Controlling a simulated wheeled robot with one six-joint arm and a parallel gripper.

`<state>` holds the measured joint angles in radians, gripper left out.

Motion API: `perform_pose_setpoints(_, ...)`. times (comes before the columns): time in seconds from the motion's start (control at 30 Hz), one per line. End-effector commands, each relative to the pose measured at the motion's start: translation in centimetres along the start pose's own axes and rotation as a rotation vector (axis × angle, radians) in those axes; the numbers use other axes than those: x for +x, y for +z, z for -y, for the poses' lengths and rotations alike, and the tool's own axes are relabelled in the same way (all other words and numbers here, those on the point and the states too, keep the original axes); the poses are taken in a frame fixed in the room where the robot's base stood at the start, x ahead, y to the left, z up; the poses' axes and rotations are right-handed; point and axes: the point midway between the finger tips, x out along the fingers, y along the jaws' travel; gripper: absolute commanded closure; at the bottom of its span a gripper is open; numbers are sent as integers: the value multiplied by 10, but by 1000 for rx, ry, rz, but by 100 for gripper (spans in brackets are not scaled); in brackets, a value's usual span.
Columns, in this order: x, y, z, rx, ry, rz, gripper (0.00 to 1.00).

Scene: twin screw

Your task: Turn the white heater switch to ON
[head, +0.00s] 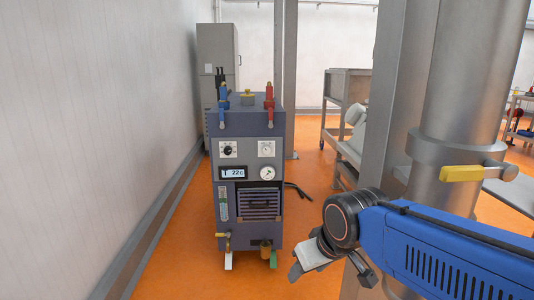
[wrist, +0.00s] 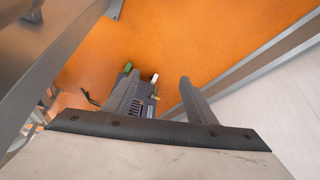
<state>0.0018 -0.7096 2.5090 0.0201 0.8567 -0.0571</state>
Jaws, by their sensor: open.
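The heater unit (head: 249,170) is a dark blue-grey cabinet standing on the orange floor, facing me. Its upper front has a round knob on a white plate (head: 228,149) at left and a small white square switch plate (head: 266,148) at right. Which one is the heater switch, and its setting, are too small to tell. My gripper (head: 312,262) is open and empty, to the right of the unit and nearer to me, apart from it. In the wrist view its two fingers (wrist: 158,85) are spread, with the unit (wrist: 146,101) far beyond and partly hidden by a finger.
A white wall (head: 100,130) runs along the left. A steel column (head: 445,90) stands close at right, near my arm. Red and blue valves (head: 269,96) top the unit; white and green handles (head: 273,260) hang at its base. Orange floor in front of it is clear.

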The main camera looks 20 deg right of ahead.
Motion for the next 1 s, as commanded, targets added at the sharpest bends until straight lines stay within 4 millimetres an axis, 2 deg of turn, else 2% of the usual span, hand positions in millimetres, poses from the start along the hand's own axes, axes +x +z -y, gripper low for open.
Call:
perform_pose_setpoints(0.2, 24, -91, -2, -75, -4, -142, 49)
perform_pose_setpoints(0.5, 60, -212, -15, -168, 38, -347, 49)
perform_pose_setpoints(0.8, 101, -319, -41, -247, 140, -538, 49)
perform_pose_setpoints(1.0, 132, -380, -64, -297, 240, -650, 49)
